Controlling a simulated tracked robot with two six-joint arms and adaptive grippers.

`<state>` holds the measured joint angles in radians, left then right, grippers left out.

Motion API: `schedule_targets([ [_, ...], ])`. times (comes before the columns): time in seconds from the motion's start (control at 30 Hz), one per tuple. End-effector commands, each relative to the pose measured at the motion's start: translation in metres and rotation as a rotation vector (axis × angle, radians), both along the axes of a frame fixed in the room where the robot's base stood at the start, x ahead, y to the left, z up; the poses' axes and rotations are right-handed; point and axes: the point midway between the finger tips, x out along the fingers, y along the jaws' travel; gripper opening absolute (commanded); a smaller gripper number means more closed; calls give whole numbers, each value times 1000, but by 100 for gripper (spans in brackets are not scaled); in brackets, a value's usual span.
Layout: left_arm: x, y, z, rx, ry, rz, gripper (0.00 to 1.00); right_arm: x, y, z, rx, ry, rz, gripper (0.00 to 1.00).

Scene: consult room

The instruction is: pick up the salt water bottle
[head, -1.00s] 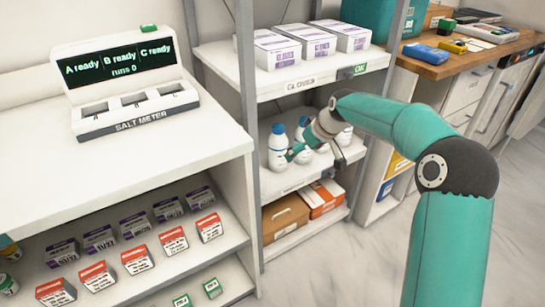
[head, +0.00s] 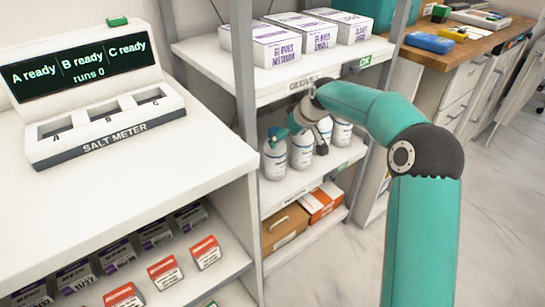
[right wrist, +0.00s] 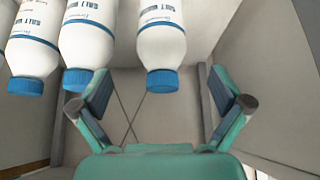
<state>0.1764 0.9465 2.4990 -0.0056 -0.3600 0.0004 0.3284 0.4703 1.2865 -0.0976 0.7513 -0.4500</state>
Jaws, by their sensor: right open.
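White salt water bottles with blue caps and printed labels stand in a row on the middle shelf in the head view. The leftmost bottle (head: 274,162) is at the row's left end, with others (head: 302,150) beside it. My right gripper (head: 297,137) is at the front of the row, partly covering the bottles. In the right wrist view the bottles appear upside down. There my right gripper (right wrist: 158,82) is open, with the rightmost bottle (right wrist: 162,48) lying between the lines of its fingers, with gaps on both sides. My left gripper is not in view.
The shelf above holds glove boxes (head: 303,33); cardboard and orange boxes (head: 320,203) are on the shelf below. A grey rack post (head: 246,90) stands left of the bottles. The salt meter (head: 100,120) is on the white counter. Clear floor (head: 490,210) is at right.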

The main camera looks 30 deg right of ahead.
Motion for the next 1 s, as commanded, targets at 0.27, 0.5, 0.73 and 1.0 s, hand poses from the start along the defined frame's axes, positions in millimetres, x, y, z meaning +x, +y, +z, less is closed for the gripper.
schedule_targets([
  [0.27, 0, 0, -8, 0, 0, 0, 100, 22, 7, -29, 0, 0, 9, 100],
  [0.5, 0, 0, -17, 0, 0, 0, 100, 35, 8, -51, 1, 2, 11, 100],
  [0.73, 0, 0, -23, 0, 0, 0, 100, 50, 8, -72, 0, 1, 12, 100],
  [1.0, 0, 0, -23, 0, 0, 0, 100, 52, 8, -72, 0, 0, 12, 100],
])
